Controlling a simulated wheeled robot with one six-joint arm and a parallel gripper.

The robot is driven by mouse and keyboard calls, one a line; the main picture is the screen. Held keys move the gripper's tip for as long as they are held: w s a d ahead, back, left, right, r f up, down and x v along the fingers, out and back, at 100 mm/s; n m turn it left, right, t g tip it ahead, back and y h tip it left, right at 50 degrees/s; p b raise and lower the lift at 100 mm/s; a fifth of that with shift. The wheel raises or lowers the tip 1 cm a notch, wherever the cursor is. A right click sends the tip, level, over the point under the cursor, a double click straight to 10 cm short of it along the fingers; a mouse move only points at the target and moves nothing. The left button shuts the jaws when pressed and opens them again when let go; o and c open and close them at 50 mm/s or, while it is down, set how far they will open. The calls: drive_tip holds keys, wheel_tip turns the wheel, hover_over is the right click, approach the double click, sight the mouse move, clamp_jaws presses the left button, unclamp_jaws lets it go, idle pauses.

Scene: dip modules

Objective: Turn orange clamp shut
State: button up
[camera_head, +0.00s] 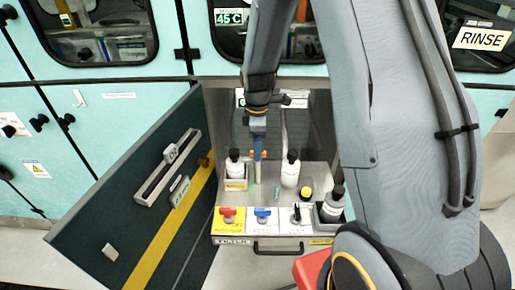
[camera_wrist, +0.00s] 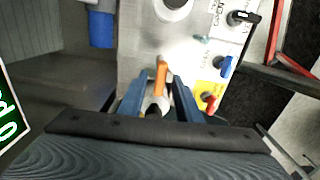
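The orange clamp (camera_wrist: 161,76) shows in the wrist view as a slim lever pointing away from the wrist, between my fingertips. My gripper (camera_wrist: 156,88) has two blue fingers set apart, with a visible gap on either side of the lever. In the head view my gripper (camera_head: 258,158) points down over the back left of the grey bench, beside a white bottle (camera_head: 235,169) with a black cap. The clamp's base is mostly hidden, and I cannot tell its turn angle.
The bench front has red (camera_head: 228,212), blue (camera_head: 262,213) and black (camera_head: 296,214) valve handles. Another white bottle (camera_head: 290,172) stands right of the gripper, and a grey bottle (camera_head: 333,205) sits in a holder at right. An open dark door (camera_head: 130,205) borders the left.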

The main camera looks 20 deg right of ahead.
drive_tip(key=shift+r+b, duration=0.9)
drive_tip(key=shift+r, duration=3)
drive_tip(key=s+r+m+t, duration=0.1)
drive_tip(key=s+r+m, duration=0.1)
drive_tip(key=s+m, duration=1.2)
drive_tip(key=s, duration=0.3)
drive_tip(key=shift+s+m, duration=0.3)
drive_tip(key=shift+s, duration=0.05)
drive_tip(key=shift+a+r, duration=0.1)
drive_tip(key=shift+a, duration=0.05)
